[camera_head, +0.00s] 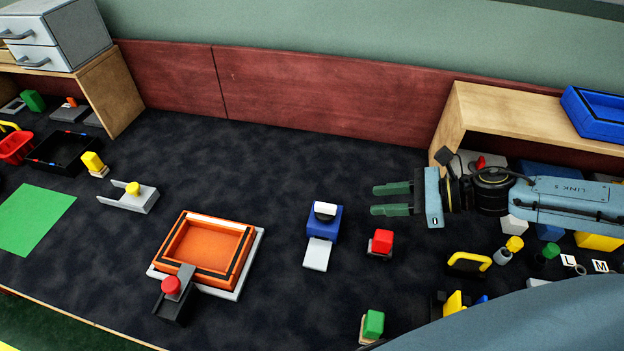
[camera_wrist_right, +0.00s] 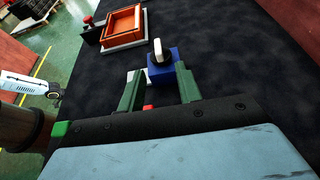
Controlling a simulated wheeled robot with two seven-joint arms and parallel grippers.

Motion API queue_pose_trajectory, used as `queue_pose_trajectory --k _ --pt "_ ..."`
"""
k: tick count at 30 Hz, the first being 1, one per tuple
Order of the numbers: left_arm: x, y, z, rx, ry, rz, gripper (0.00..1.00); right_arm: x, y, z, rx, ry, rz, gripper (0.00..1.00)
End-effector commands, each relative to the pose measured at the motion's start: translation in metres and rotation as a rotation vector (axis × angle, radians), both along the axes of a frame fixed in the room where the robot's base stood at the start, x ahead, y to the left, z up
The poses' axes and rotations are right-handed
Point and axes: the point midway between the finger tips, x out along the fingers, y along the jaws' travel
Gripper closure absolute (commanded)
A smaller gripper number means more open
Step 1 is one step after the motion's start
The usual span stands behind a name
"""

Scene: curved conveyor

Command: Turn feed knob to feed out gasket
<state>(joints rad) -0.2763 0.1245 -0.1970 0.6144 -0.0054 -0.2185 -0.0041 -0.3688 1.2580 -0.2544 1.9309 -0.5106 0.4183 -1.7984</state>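The feeder is a blue block (camera_head: 323,222) with a white and black knob (camera_head: 325,210) on top. A pale plate (camera_head: 317,254) reaches out from its front; I make out no gasket on it. My right gripper (camera_head: 382,199) is to the right of the feeder, its green fingers apart and pointing left, with nothing between them. In the right wrist view the knob (camera_wrist_right: 158,52) and the blue block (camera_wrist_right: 165,70) appear beyond and between the open fingertips, apart from them. My left gripper does not show in the head view.
An orange tray (camera_head: 245,255) on a white base, with a red-buttoned device (camera_head: 172,287), stands to the left. A red-topped block (camera_head: 382,242) is just right of the feeder. Several small parts crowd the right, below a wooden shelf (camera_head: 520,115). The dark mat behind the feeder is clear.

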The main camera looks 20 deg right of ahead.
Motion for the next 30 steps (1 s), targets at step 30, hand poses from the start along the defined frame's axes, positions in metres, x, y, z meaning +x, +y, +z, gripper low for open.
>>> queue_pose_trajectory --k 30 --pt "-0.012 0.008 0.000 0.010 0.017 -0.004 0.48 0.059 0.077 -0.038 0.002 -0.002 -0.001 0.65"
